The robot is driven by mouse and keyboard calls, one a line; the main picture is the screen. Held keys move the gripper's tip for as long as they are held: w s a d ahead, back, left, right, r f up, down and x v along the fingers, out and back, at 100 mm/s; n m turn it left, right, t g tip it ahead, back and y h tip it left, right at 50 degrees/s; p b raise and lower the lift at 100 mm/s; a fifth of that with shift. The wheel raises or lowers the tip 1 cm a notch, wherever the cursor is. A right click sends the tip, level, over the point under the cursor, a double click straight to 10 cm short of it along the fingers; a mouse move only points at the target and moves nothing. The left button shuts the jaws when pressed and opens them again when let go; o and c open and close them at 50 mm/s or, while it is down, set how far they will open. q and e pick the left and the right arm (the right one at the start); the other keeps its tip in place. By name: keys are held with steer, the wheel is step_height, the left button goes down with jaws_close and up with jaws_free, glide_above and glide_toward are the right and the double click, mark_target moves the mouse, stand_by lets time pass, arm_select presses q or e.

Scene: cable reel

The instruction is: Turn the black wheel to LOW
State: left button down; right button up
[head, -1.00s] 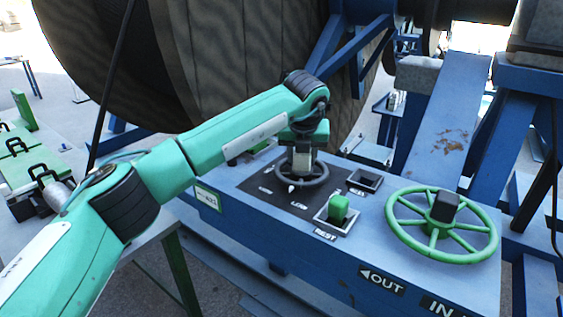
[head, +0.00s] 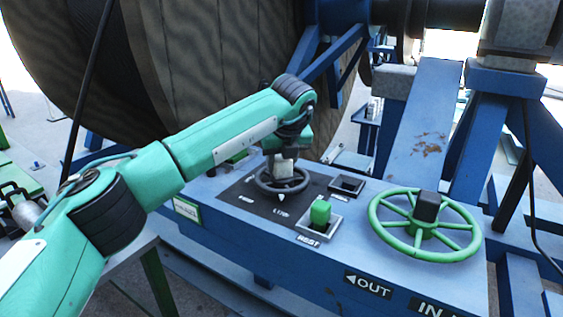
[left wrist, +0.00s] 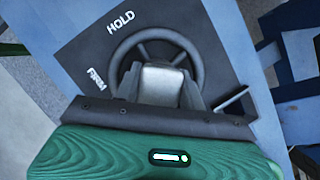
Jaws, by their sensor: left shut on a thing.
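The black wheel (head: 294,188) lies flat on a dark plate (head: 238,190) on top of the blue console. My left gripper (head: 284,163) points down over it and is shut on its middle. A white pointer on the wheel's near side faces a small white label (head: 281,212), hard to read, perhaps LOW. In the left wrist view the wheel's rim (left wrist: 152,34) rings my left gripper (left wrist: 163,77). A HOLD label (left wrist: 121,22) is there, with a second label (left wrist: 97,83) I cannot read. My right gripper is not in view.
A large green handwheel (head: 382,228) stands farther right. The big reel (head: 200,60) rises behind the console.

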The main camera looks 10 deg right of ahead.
arm_select(q)
steer(key=c, duration=0.8)
jaws_free()
steer(key=shift+c, duration=0.2)
steer(key=shift+r, duration=0.15)
steer(key=shift+s+r, duration=0.15)
steer(key=shift+r, duration=0.1)
steer(key=b+v, duration=0.1)
steer(key=v, duration=1.2)
steer(key=shift+b, duration=0.3)
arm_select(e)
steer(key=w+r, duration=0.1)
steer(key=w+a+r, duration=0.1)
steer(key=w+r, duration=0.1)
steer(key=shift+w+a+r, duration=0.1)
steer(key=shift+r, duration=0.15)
arm_select(q)
steer(key=shift+d, duration=0.1)
